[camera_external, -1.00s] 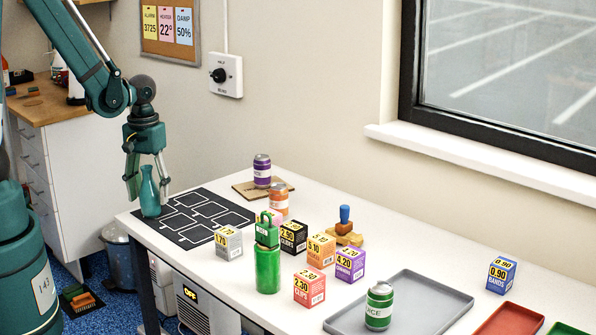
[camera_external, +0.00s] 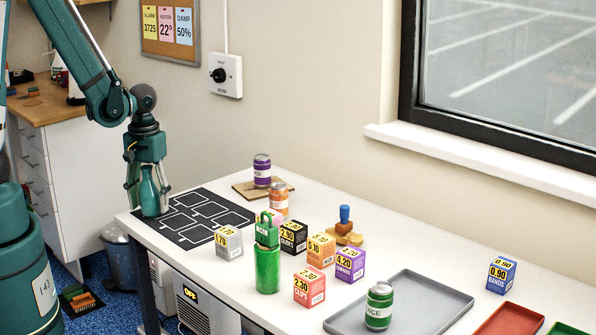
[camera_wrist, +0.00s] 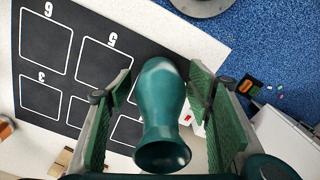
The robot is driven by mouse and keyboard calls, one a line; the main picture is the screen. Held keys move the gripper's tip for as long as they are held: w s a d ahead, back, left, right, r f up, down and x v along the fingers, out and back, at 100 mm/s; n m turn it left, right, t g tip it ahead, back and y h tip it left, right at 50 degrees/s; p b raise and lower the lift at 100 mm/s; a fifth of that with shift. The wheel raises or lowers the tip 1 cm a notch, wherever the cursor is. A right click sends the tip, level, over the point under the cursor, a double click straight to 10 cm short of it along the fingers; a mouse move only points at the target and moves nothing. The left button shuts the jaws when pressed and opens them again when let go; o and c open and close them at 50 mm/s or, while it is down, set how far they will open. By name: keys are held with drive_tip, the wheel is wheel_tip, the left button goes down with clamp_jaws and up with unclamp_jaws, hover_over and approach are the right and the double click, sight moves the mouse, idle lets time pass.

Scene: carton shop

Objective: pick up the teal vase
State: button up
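The teal vase (camera_external: 151,195) stands upright at the left end of the white table, by the near left corner of the black mat. In the wrist view the vase (camera_wrist: 160,110) lies between the two finger pads, its flared mouth toward the camera. My gripper (camera_external: 149,198) is lowered around the vase, one finger on each side. In the wrist view my gripper (camera_wrist: 163,112) is open, with a gap visible between the vase and each pad.
The black mat (camera_external: 227,203) with outlined numbered squares lies right of the vase.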

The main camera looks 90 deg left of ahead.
drive_tip(key=c, duration=0.9)
drive_tip(key=shift+r, duration=0.15)
drive_tip(key=shift+r+p, duration=1)
drive_tip(key=shift+r, duration=3.85)
